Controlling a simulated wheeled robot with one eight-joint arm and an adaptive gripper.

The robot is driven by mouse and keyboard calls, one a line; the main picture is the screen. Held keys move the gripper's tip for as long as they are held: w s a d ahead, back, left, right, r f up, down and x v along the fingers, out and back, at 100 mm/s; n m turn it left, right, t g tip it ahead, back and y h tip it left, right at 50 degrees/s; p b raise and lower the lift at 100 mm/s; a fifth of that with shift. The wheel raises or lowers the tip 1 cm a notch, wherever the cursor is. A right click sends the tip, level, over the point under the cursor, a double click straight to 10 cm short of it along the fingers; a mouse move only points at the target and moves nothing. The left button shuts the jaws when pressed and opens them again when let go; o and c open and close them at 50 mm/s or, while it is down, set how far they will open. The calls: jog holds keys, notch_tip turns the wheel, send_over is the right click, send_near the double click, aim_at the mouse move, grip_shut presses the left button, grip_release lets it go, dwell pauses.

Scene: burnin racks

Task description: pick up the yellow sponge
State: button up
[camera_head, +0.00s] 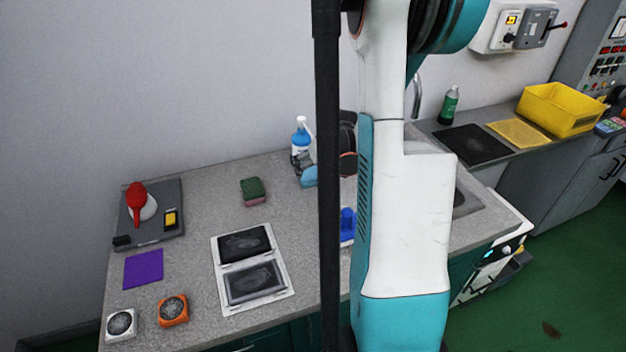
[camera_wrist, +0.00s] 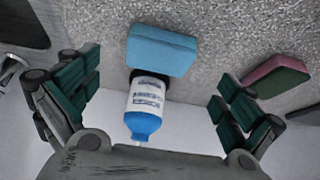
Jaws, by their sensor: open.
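I cannot make out a yellow sponge in either view. The green and pink sponge (camera_wrist: 275,78) is beyond the right finger. My arm hides part of the counter.
The counter (camera_head: 200,250) also holds a scale-like device (camera_head: 155,235) with a red and white object, a purple cloth (camera_head: 143,268), a white two-panel tray (camera_head: 283,291) and two small fans. A yellow bin (camera_head: 560,108) and a yellow mat (camera_head: 518,134) are at the right.

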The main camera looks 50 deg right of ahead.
aim_at(313, 173)
jog(key=b+x, duration=0.2)
jog(key=x, duration=0.5)
jog(key=shift+w+d, duration=0.15)
jog(key=shift+w, duration=0.1)
jog(key=shift+r, duration=0.1)
jog(key=c, duration=0.7)
jog(key=shift+c, duration=0.2)
notch_tip(313, 173, up, 10)
jog(key=p, duration=0.3)
jog(key=shift+o, duration=0.8)
jog(key=c, duration=0.4)
